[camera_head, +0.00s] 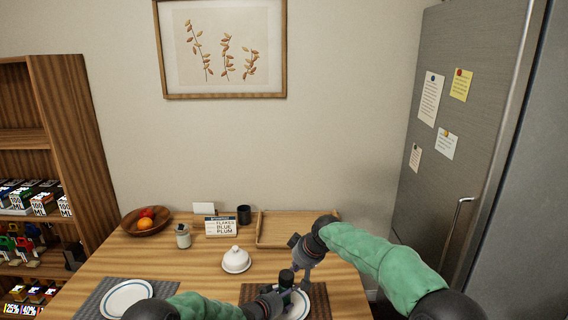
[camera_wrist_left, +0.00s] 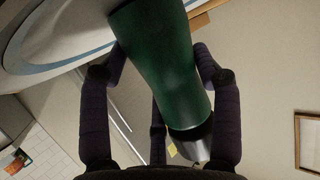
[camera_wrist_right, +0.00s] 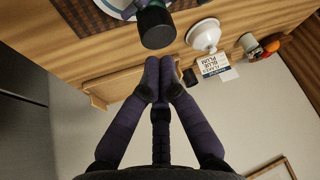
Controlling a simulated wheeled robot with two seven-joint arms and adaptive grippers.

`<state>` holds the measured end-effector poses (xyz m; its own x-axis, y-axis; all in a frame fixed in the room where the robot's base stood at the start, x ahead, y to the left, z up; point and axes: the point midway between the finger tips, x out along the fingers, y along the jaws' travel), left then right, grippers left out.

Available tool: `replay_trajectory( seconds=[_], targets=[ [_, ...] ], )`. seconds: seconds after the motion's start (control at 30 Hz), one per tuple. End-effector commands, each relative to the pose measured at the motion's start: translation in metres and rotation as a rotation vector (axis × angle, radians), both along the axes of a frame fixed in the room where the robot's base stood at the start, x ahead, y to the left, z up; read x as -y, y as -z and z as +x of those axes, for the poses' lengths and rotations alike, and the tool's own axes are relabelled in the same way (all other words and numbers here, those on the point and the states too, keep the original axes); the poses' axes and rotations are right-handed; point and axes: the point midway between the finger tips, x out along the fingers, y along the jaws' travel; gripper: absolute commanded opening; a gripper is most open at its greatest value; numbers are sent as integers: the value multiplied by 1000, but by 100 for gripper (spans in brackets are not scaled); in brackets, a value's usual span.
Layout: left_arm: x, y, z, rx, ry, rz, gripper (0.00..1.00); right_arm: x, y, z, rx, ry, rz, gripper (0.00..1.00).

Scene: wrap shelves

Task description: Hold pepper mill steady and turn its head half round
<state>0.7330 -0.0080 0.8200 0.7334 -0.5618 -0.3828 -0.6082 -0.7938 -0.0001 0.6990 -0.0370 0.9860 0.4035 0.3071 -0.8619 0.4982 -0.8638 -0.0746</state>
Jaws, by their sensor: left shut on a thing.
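The pepper mill has a green body (camera_wrist_left: 160,65) with a silvery collar and a dark head (camera_head: 286,277). My left gripper (camera_head: 274,299) is shut on the body, with a finger on each side of it in the left wrist view. The head (camera_wrist_right: 156,26) is free of fingers in the right wrist view. My right gripper (camera_head: 302,265) is beside the head, to its upper right in the head view. Its fingertips (camera_wrist_right: 161,76) are close together with nothing visible between them. The mill's base is hidden in the head view.
A plate (camera_head: 298,300) on a dark mat is beside the mill; another plate (camera_head: 127,298) is at left. A white domed lid (camera_head: 236,261), jar (camera_head: 183,238), sign (camera_head: 221,227), dark cup (camera_head: 244,214), fruit bowl (camera_head: 146,221) and wooden tray (camera_head: 285,238) stand behind. A fridge (camera_head: 455,130) rises at right.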

Motion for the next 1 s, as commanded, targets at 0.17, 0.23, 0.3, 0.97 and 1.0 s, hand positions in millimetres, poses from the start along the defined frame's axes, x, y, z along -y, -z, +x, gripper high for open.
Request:
replay_trajectory(
  seconds=[0.17,0.23,0.3,0.97,1.0],
  targets=[
    [0,1,0,-1,0,1,24,11,-2,5,-11,-2,7,0],
    [0,1,0,-1,0,1,24,13,-2,6,-13,-3,9,0],
    [0,1,0,-1,0,1,24,13,1,6,-15,-3,10,0],
    [0,1,0,-1,0,1,24,8,63,4,-14,-2,9,0],
    [0,1,0,-1,0,1,24,7,65,4,-14,-3,9,0]
  ],
)
